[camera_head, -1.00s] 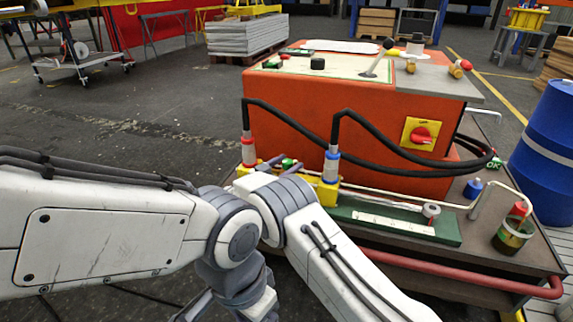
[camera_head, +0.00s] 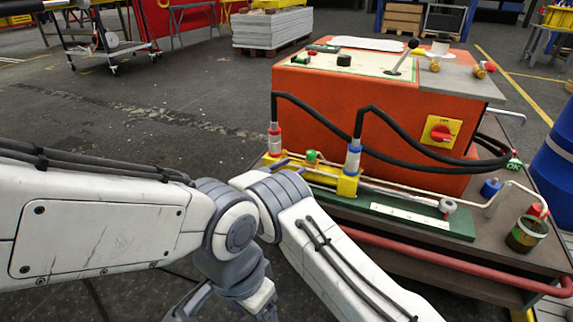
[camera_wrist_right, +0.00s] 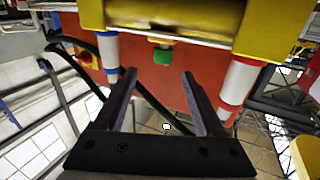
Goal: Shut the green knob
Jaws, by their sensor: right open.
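The green knob (camera_head: 312,155) sits on the yellow block (camera_head: 347,186) between the red-collared and blue-collared hose fittings, at the foot of the orange machine (camera_head: 380,130). In the right wrist view the green knob (camera_wrist_right: 162,56) hangs under a brass-coloured bar, ahead of and roughly between my fingertips. My right gripper (camera_wrist_right: 157,76) is open and empty, apart from the knob. In the head view the right gripper (camera_head: 281,162) shows only as thin finger tips left of the knob, partly hidden behind my arm. My left gripper (camera_head: 190,302) is low at the bottom edge, its jaws unclear.
The red-collared fitting (camera_head: 275,140) and blue-collared fitting (camera_head: 353,160) flank the knob, with black hoses looping above. A red rail (camera_head: 440,262) runs along the bench front. A cup of dark liquid (camera_head: 527,235) and a blue barrel (camera_head: 555,160) stand at right.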

